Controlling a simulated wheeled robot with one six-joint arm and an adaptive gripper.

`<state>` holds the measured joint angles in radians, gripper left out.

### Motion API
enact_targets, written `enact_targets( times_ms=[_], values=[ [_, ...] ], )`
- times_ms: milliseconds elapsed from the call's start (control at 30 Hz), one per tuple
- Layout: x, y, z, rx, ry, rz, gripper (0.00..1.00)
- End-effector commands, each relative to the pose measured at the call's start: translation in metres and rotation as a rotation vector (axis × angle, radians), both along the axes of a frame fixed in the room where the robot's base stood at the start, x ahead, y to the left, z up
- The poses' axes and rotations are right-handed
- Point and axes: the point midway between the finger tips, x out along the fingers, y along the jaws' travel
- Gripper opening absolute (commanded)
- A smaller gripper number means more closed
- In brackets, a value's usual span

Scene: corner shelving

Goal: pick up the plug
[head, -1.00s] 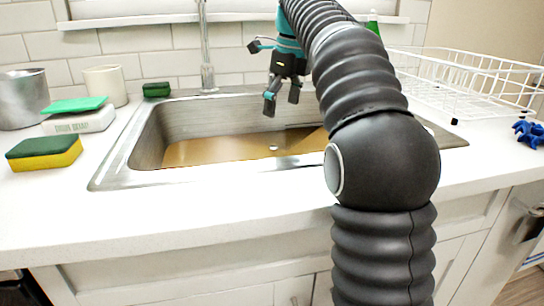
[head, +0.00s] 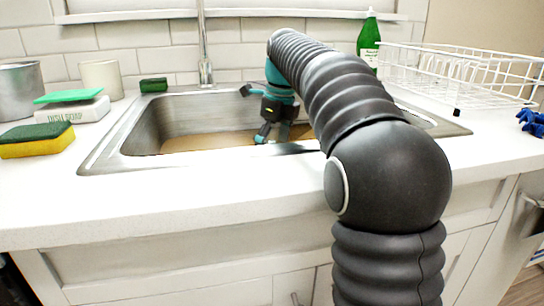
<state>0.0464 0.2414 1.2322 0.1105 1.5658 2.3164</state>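The steel sink (head: 104,150) is set into the white counter, with a brownish floor (head: 205,143) partly in view. My gripper (head: 273,136) reaches down into the sink from above. Its two dark fingers with teal parts are spread apart, and no object shows between them. I cannot make out the plug in this view. The sink's front rim, my fingers and my arm hide much of the sink floor.
Left of the sink are a yellow-green sponge (head: 37,147), a dish soap box (head: 76,112), a white cup (head: 102,80) and a metal pot (head: 20,92). The faucet (head: 204,50) rises behind. A green bottle (head: 369,42) and white dish rack (head: 460,72) stand right.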

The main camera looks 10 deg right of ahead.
Motion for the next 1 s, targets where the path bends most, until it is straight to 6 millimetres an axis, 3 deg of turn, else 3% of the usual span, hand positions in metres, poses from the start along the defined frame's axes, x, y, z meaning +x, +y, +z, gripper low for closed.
enact_targets(
  times_ms=[200,267,533,1000],
  values=[
    [0.0000,0.0001,-0.0005,0.000,0.000,0.000,1.00],
    [0.0000,0.0001,-0.0005,0.000,0.000,0.000,0.87],
    [0.0000,0.0001,-0.0009,0.000,0.001,0.000,0.22],
    [0.0002,0.0002,-0.0028,0.001,0.008,0.000,0.20]
  ],
)
